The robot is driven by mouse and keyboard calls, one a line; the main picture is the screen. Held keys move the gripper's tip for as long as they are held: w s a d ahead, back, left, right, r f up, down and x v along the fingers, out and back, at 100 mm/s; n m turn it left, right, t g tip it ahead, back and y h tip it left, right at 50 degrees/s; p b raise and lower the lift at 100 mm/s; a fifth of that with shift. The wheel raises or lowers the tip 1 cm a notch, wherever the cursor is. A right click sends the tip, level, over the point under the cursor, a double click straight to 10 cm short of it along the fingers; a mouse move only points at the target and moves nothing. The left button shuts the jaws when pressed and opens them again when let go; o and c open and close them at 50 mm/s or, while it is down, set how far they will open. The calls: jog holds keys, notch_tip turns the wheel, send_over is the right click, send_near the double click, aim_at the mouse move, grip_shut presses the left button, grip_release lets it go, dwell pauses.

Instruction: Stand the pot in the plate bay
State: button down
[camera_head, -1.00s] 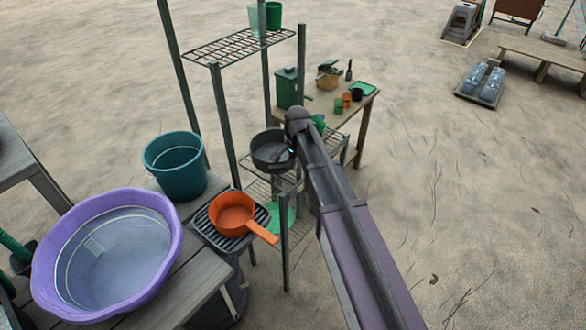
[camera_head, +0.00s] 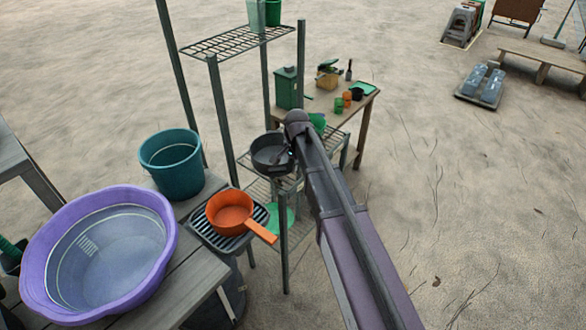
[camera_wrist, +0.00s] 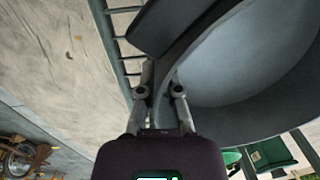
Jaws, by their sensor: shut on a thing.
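A dark grey pot (camera_head: 268,154) is at the wire shelf unit, above its lower wire shelf (camera_head: 258,189). In the wrist view the pot's wall (camera_wrist: 225,122) and pale interior fill the upper right. My gripper (camera_wrist: 160,78) is shut on the pot's rim; in the head view my gripper (camera_head: 289,152) is at the pot's right side, partly hidden by my arm. Wire bars (camera_wrist: 118,50) show close beside the pot in the wrist view. I cannot tell whether the pot touches the shelf, nor which part is the plate bay.
Shelf posts (camera_head: 222,120) stand close around the pot. An orange pan (camera_head: 230,211) sits on a slatted rack in front. A teal bucket (camera_head: 172,170) and a purple basin (camera_head: 60,235) stand at left. A wooden table (camera_head: 364,117) with small pots is behind. Open sand lies right.

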jog(key=shift+f, duration=0.2)
jog(key=c, duration=0.8)
grip_release()
jog(key=shift+r, duration=0.1)
jog(key=shift+r, duration=0.15)
notch_tip(320, 180, up, 12)
jog(key=p, duration=1.2)
jog(key=shift+s+d, duration=0.3)
jog(key=shift+d, duration=0.05)
jog(key=s+d+n, duration=0.7)
jog(key=s+d, duration=1)
jog(key=s, duration=0.3)
jog(key=shift+n+g+h, duration=0.3)
jog(key=shift+h, duration=0.1)
